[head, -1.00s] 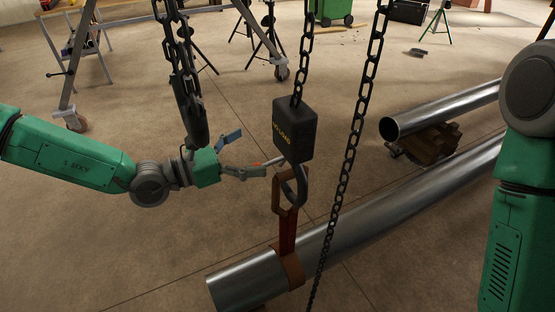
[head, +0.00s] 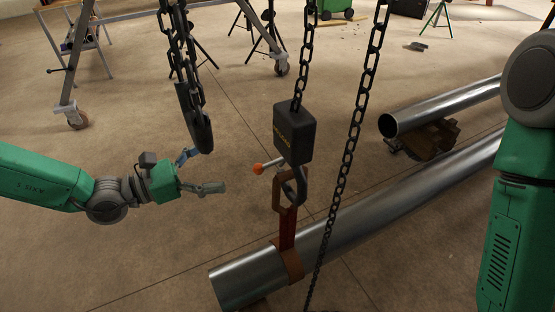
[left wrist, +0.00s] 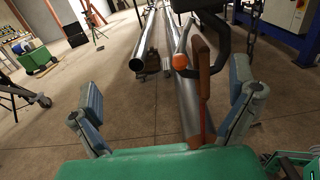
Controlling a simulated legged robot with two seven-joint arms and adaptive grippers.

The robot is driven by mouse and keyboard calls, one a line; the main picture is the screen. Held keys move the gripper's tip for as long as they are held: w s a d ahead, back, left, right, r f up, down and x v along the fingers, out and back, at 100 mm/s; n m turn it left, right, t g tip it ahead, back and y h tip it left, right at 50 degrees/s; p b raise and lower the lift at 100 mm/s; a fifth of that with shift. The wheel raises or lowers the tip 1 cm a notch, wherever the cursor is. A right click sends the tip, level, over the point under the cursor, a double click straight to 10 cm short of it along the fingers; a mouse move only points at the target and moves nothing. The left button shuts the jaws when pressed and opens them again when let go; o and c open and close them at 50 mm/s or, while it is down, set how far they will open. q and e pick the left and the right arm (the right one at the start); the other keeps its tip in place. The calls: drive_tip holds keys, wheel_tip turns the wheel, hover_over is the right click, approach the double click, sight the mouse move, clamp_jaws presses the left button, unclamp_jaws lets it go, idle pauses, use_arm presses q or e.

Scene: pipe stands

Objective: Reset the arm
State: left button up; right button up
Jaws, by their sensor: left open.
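My left gripper (head: 203,172) is open and empty, to the left of the hoist hook (head: 290,184) in the head view. Its two fingers also show spread apart in the left wrist view (left wrist: 170,108). The black hook block (head: 294,131) hangs on a chain. A lever with an orange ball (head: 258,169) sticks out at its left, apart from my fingers. The hook holds a brown strap (head: 287,232) that goes around the near end of a steel pipe (head: 240,283). My right arm (head: 520,190) shows at the right edge; its gripper is out of view.
A second pipe (head: 440,107) lies behind on a wooden block (head: 430,138). Black chains (head: 350,140) hang in front of the near pipe and above my left gripper (head: 190,60). A wheeled gantry frame (head: 70,90) and stands are at the back.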

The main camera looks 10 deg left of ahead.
use_arm(q)
drive_tip(key=s+d+f+m+g+y, duration=0.3)
drive_tip(key=s+f+m+g, duration=0.4)
drive_tip(key=s, duration=0.5)
drive_tip(key=s+d+f+m+g+y, duration=0.35)
drive_tip(key=s+f+g, duration=0.25)
drive_tip(key=s+f, duration=0.45)
drive_tip(key=s+a+f+m+y, duration=0.4)
drive_tip(key=s+a+m+y, duration=0.4)
drive_tip(key=a+m, duration=0.3)
drive_tip(key=w+a+m+t, duration=0.1)
drive_tip(key=a+m, duration=0.1)
drive_tip(key=w+a+r+m+t, duration=0.1)
drive_tip(key=w+m+t, duration=0.1)
drive_tip(key=shift+w+a+t+y, duration=0.15)
drive_tip(key=shift+a+t+y, duration=0.15)
drive_tip(key=shift+a, duration=0.1)
drive_tip(key=shift+w+f, duration=0.1)
drive_tip(key=shift+c, duration=0.5)
